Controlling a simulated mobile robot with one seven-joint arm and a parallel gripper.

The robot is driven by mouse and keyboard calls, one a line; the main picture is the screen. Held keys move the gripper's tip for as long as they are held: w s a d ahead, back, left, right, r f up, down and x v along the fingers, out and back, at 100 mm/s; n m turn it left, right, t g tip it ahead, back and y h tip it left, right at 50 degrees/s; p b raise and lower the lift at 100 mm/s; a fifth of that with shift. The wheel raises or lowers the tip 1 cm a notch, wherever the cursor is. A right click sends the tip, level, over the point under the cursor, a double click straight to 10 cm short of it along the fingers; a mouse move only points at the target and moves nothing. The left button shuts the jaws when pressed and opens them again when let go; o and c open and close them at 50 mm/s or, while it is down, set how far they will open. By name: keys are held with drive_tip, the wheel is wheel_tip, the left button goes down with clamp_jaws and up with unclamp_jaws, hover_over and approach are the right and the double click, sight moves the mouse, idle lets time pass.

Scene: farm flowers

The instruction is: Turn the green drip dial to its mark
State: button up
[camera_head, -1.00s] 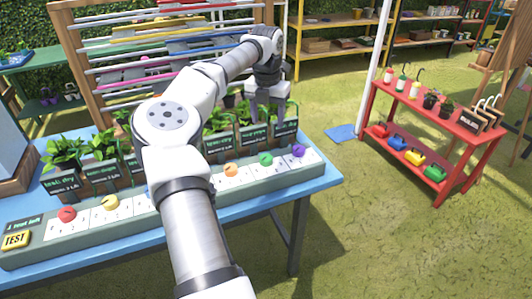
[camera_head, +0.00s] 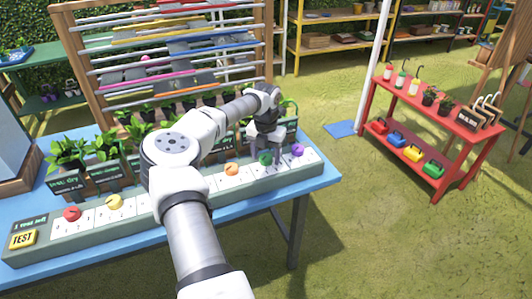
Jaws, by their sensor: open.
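The green drip dial (camera_head: 265,159) is a small round knob on the grey-green panel (camera_head: 135,229) along the front of the blue table. It sits between the orange dial (camera_head: 231,169) and the purple dial (camera_head: 297,150). My gripper (camera_head: 268,160) points down right at the green dial, with its fingers apart around or just above it. I cannot tell whether the fingers touch the dial. The white scale card around the dial is partly hidden by the fingers, and its mark is too small to read.
A red dial (camera_head: 72,213), a yellow dial (camera_head: 114,202) and a yellow TEST button (camera_head: 23,238) are on the panel's left part. Potted plants with dark labels (camera_head: 68,183) stand behind the panel. My arm hides the panel's middle. A red shelf (camera_head: 433,125) stands apart at right.

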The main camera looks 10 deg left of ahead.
drive_tip(key=shift+c, duration=0.5)
drive_tip(key=c, duration=0.9)
drive_tip(key=shift+n, duration=0.4)
drive_tip(key=n, duration=0.3)
drive_tip(key=shift+n+b, duration=0.3)
drive_tip(key=shift+n, duration=1.7)
drive_tip(key=o, duration=1)
